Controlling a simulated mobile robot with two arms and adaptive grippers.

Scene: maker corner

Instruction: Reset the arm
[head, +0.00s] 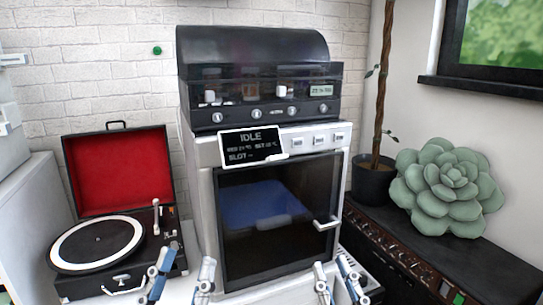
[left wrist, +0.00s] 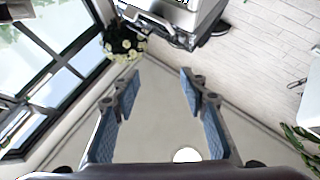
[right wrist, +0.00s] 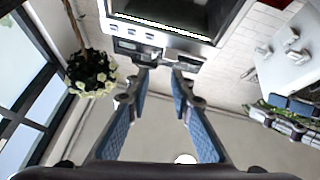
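My left gripper (head: 187,261) shows at the bottom of the head view, in front of the white machine's lower left. Its two blue-padded fingers stand wide apart, and the left wrist view (left wrist: 159,84) shows nothing between them. My right gripper (head: 331,264) is at the bottom right of the same machine. Its fingers are apart by a smaller gap, also empty in the right wrist view (right wrist: 161,78). Both arms are mostly out of the head view, below its edge.
The white machine (head: 206,150) has a dark glass door, a handle and a display reading IDLE. A black grill-like unit (head: 250,45) sits on top. A record player (head: 100,245) with open red lid stands left. A potted plant (head: 374,184) and a succulent (head: 448,188) are right.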

